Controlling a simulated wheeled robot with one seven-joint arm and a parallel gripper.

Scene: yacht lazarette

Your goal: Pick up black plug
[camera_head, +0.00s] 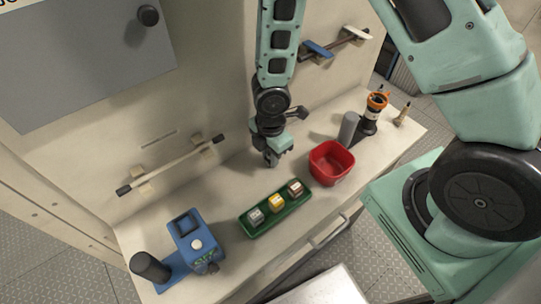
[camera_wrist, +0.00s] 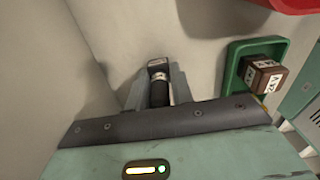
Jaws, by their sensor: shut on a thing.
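In the wrist view, the black plug (camera_wrist: 158,92), a small dark cylinder with a pale ring and a squarish end, sits between the fingers of my gripper (camera_wrist: 153,88). The fingers are shut on it. In the head view, my gripper (camera_head: 272,157) points down over the worktop, left of a red bowl and behind a green tray. The plug cannot be made out there, hidden by the fingers. I cannot tell whether it touches the surface.
The red bowl (camera_head: 331,163) is close on the right. The green tray (camera_head: 247,226) holds small labelled cubes. A blue device (camera_head: 190,240) stands front left. A grey cylinder (camera_head: 348,130) and an orange-topped item (camera_head: 376,102) stand right. A wall rail (camera_head: 172,166) is left.

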